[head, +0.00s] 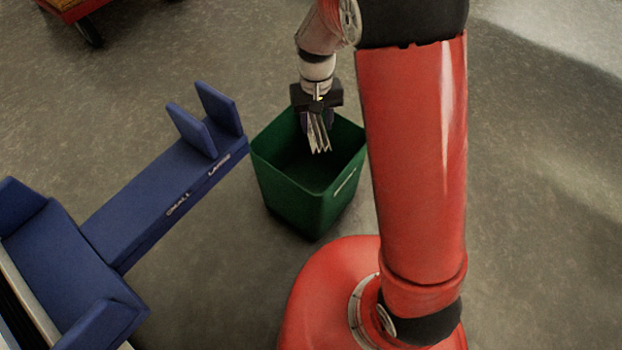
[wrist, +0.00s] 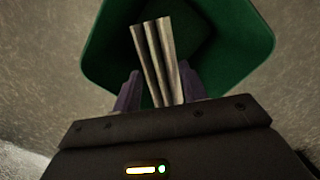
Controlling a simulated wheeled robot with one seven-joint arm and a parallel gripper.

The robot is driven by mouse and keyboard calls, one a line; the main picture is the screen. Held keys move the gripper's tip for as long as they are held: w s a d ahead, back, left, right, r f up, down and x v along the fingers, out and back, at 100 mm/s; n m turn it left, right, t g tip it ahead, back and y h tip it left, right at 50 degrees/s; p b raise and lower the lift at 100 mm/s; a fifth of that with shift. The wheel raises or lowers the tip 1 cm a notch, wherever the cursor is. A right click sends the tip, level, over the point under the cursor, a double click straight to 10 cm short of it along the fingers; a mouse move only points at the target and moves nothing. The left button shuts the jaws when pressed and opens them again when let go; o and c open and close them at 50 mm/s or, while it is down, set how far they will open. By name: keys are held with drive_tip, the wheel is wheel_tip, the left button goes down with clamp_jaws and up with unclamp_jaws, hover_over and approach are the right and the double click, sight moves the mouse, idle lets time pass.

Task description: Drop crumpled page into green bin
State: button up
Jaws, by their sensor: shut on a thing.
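The green bin (head: 310,195) stands upright on the floor in the middle of the head view, open at the top. It also fills the upper part of the wrist view (wrist: 250,62). My gripper (head: 316,122) is over the bin's opening, pointing down. It is shut on the crumpled page (head: 320,138), a pale, pleated piece that hangs below the fingers. In the wrist view the page (wrist: 158,60) shows as folded strips between the dark fingers (wrist: 160,92), with the bin's dark inside behind it. I cannot tell how far the page is below the rim.
A blue bench-like stand (head: 160,195) with upright dividers and white lettering is left of the bin, close to its rim. A red and yellow cart (head: 75,10) on a dark wheel is at the top left. The grey floor (head: 540,180) at the right is clear.

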drive_tip(key=shift+f+b, duration=0.85)
drive_tip(key=shift+f, duration=0.7)
drive_tip(key=o, duration=1)
drive_tip(key=shift+r, duration=0.1)
drive_tip(key=shift+o, duration=0.2)
drive_tip(key=r, duration=0.2)
drive_tip(key=r+p, duration=0.1)
drive_tip(key=r, duration=0.2)
drive_tip(key=w+r, duration=0.1)
drive_tip(key=r, duration=0.1)
drive_tip(key=shift+a+r+p, duration=0.1)
drive_tip(key=shift+r+p, duration=0.25)
drive_tip(key=shift+p, duration=0.05)
